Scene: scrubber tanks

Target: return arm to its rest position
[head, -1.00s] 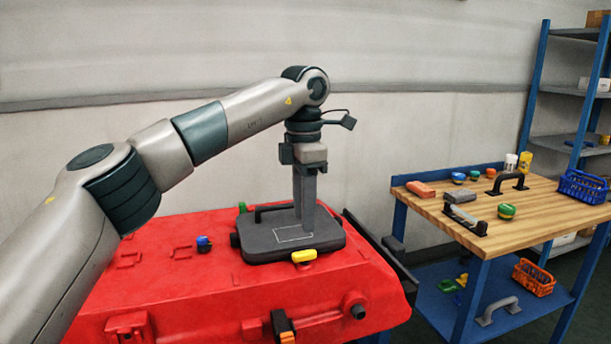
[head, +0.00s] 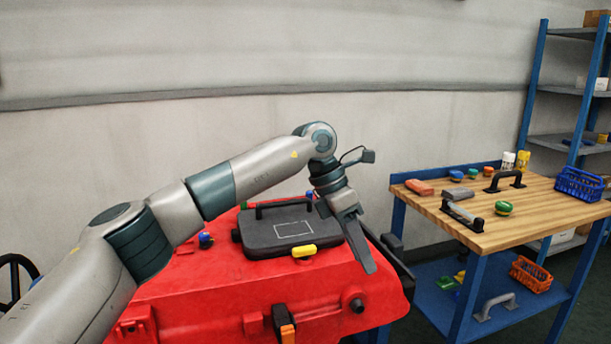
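My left arm comes in from the left and reaches over the red scrubber tank (head: 230,298). My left gripper (head: 368,270) hangs tilted at the right side of the tank, pointing down and to the right. Its fingers look close together from this angle, with nothing seen in them, and I cannot tell whether they are fully shut. A dark grey lid (head: 262,237) with a black handle lies on top of the tank, apart from the gripper. A yellow latch piece (head: 304,250) sits at the lid's front edge. My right gripper is not in view.
A wooden-topped workbench (head: 545,212) stands to the right with handles, small coloured caps and a blue basket (head: 580,184) on it. An orange basket (head: 531,275) is on its lower shelf. A blue shelving rack (head: 532,85) stands behind.

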